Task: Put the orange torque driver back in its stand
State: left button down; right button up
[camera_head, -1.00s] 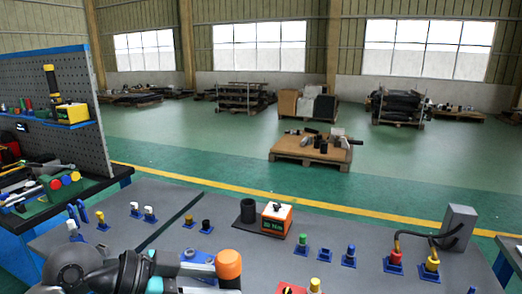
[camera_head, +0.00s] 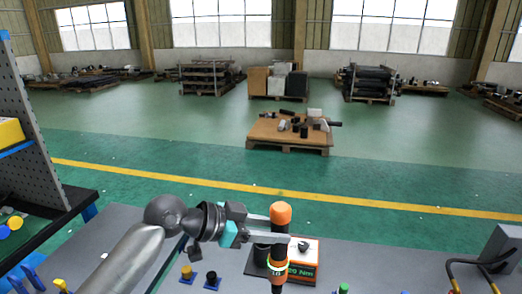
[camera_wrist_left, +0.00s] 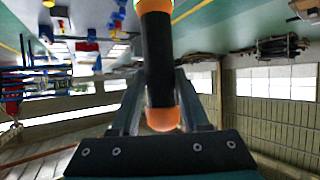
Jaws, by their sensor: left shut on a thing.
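The torque driver (camera_head: 281,214) has an orange cap, a dark shaft and a pale ring marked 18. It stands roughly upright in my left gripper (camera_head: 283,238), which is shut on it just below the cap. In the left wrist view the driver (camera_wrist_left: 158,60) lies between the two fingers, its orange end near the palm. My right gripper is out of view.
Small yellow and black pieces on blue bases (camera_head: 211,281) stand on the grey bench left of the stand. A grey box (camera_head: 503,250) with cables is at the right. A pegboard rack (camera_head: 40,130) rises at the left.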

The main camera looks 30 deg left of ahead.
pick_arm(q)
jog(key=w+a+r+n+t+y+p, duration=0.1)
jog(key=w+a+r+n+y+p, duration=0.2)
jog(key=w+a+p, duration=0.2)
jog(key=w+a+r+n+t+y+p, duration=0.2)
jog(key=w+a+r+n+p, duration=0.1)
jog(key=w+p, duration=0.5)
jog(key=shift+w+a+r+y+p, duration=0.25)
jog(key=shift+w+a+y+p, duration=0.15)
jog(key=shift+a+p, duration=0.5)
jog(key=shift+f+b, duration=2.35)
jog(key=shift+f, duration=0.55)
jog(key=shift+b, duration=0.5)
jog(key=shift+s+m+h+b, duration=0.1)
jog(key=shift+m+h+b, duration=0.45)
jog(key=shift+b, duration=0.45)
jog(key=shift+f, duration=0.1)
